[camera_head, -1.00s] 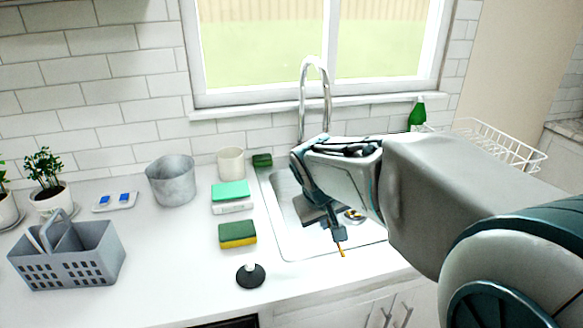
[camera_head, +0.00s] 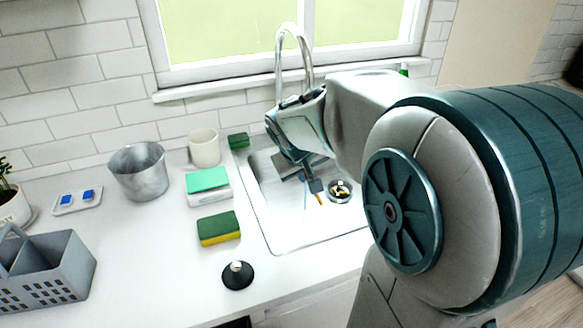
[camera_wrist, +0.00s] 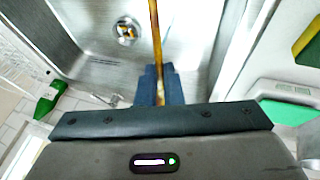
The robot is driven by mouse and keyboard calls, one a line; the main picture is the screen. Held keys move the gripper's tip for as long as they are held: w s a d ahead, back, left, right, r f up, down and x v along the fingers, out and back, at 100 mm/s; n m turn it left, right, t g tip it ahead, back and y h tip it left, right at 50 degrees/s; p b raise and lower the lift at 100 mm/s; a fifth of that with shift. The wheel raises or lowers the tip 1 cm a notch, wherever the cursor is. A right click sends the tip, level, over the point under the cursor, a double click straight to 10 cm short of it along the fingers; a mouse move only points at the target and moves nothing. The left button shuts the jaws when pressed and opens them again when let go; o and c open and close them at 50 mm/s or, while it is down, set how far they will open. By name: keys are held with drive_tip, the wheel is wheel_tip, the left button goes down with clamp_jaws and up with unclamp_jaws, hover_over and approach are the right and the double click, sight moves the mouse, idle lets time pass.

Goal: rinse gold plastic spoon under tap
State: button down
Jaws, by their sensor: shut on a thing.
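My gripper (camera_head: 311,178) is over the sink basin, in front of the tap, pointing down. In the wrist view its dark fingers (camera_wrist: 160,86) are shut on the gold spoon (camera_wrist: 156,35), a thin gold shaft running from between them to the top edge. In the head view only a short gold end of the spoon (camera_head: 320,198) shows below the fingers, left of the drain. The spoon's far end is cut off in the wrist view. The sink (camera_head: 290,226) is steel. The chrome tap (camera_head: 281,62) arches behind my wrist; its outlet is hidden, and I cannot tell if water runs.
The drain (camera_head: 341,190) is right of the gripper. Left of the sink are a green-yellow sponge (camera_head: 218,228), a teal sponge (camera_head: 207,179), a cream cup (camera_head: 204,148), a metal pot (camera_head: 138,171), a black stopper (camera_head: 238,276) and a grey caddy (camera_head: 68,276). My arm hides the right side.

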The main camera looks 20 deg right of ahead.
drive_tip(key=w+d+f+p, duration=0.2)
drive_tip(key=w+d, duration=0.4)
drive_tip(key=w, duration=0.1)
drive_tip(key=shift+w, duration=0.2)
idle(0.7)
drive_tip(key=shift+s+d, duration=0.1)
drive_tip(key=shift+d, duration=0.05)
drive_tip(key=shift+s+d, duration=0.3)
drive_tip(key=shift+d, duration=0.05)
drive_tip(key=s+a+b, duration=0.4)
drive_tip(key=s+a, duration=0.1)
drive_tip(key=s, duration=0.1)
idle(0.8)
drive_tip(key=shift+s, duration=0.1)
idle(1.1)
